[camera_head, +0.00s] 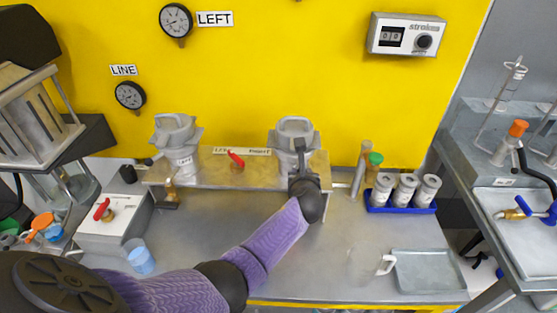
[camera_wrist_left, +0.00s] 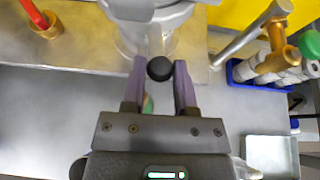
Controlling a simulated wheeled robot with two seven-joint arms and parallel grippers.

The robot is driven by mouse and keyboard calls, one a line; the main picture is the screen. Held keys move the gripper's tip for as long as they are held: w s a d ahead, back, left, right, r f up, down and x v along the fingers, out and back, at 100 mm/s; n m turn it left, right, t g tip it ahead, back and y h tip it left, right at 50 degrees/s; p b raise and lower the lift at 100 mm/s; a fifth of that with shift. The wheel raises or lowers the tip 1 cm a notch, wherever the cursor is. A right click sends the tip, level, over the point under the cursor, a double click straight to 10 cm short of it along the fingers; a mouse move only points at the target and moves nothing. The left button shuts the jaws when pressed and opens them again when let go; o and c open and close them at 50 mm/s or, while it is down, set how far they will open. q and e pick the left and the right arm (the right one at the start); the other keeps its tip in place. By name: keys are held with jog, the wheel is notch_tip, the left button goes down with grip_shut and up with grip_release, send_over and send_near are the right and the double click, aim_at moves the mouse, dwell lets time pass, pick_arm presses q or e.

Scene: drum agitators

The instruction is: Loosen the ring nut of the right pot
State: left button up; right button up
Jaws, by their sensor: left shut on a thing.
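The right pot (camera_head: 296,128) is a grey metal vessel with a loop handle on top, at the right end of the raised metal shelf. Its grey ring nut is at its top, partly hidden by my gripper. In the left wrist view the pot's underside (camera_wrist_left: 125,38) fills the top middle, and a black ball knob (camera_wrist_left: 160,68) on a short grey bar points toward me. My left gripper (camera_head: 300,168) is in front of the pot, its purple fingers (camera_wrist_left: 160,80) on either side of the knob and shut on it. My right gripper is not in view.
The left pot (camera_head: 178,140) stands at the shelf's left end, with a red-handled valve (camera_head: 236,160) between the pots. A blue rack (camera_head: 402,208) with white jars is to the right. A grey tray (camera_head: 428,272) and a blue cup (camera_head: 141,260) are on the bench.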

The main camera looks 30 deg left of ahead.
pick_arm(q)
jog(key=w+d+b, duration=0.2)
jog(key=shift+w, duration=0.3)
jog(key=o, duration=1)
jog(key=shift+w+d, duration=0.15)
jog(key=shift+w, duration=0.1)
jog(key=shift+c, duration=0.2)
jog(key=shift+o, duration=0.8)
jog(key=p+v, duration=0.7)
jog(key=shift+p, duration=0.35)
